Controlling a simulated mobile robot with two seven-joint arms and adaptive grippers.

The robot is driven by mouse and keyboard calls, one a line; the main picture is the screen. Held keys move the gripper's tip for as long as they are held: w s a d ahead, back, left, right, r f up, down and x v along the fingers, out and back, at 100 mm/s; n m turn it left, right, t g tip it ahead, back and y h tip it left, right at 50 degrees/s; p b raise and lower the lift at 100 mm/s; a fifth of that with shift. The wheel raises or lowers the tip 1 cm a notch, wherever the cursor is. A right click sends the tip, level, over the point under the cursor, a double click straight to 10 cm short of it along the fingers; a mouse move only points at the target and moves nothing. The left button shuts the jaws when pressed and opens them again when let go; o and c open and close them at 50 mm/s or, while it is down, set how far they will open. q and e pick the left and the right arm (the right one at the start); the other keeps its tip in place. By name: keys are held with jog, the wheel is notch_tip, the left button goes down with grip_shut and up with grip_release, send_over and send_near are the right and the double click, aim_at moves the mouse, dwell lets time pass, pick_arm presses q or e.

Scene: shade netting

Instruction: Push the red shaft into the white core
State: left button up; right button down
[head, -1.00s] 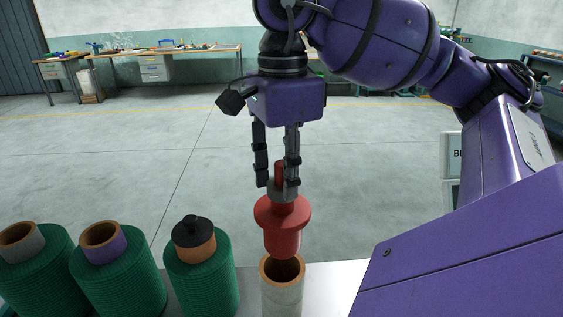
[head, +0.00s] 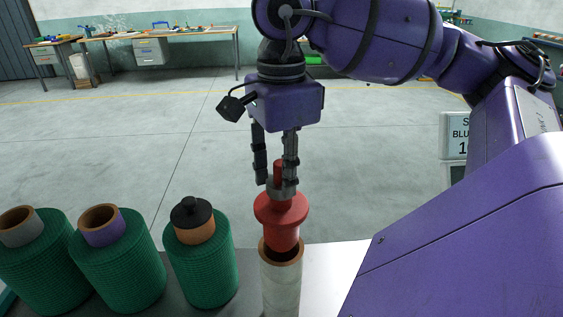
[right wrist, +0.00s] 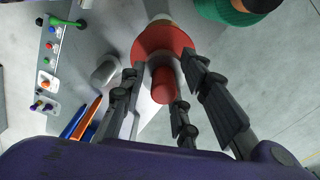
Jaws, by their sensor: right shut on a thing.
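The red shaft (head: 281,209) has a wide flange and a thin upper stem. My right gripper (head: 276,188) is shut on its stem and holds it upright. The shaft's lower end is at the mouth of the white core (head: 281,284), an upright tube with a brown rim; its tip appears to be just inside, the flange above the rim. In the right wrist view the red flange (right wrist: 164,45) and stem show between the fingers, and the core is mostly hidden behind the flange. My left gripper is not in view.
Three green net rolls (head: 118,265) stand left of the core; the nearest has a black plug (head: 191,212) in its orange core. In the right wrist view, a control panel with buttons (right wrist: 46,70) and orange and blue items (right wrist: 86,120) lie at left.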

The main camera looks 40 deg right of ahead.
aim_at(281, 206)
jog(key=shift+f, duration=0.3)
jog(key=shift+f, duration=0.35)
dwell(0.6)
jog(key=shift+f, duration=0.45)
dwell(0.4)
jog(key=shift+f, duration=0.25)
dwell(0.4)
jog(key=shift+f, duration=0.9)
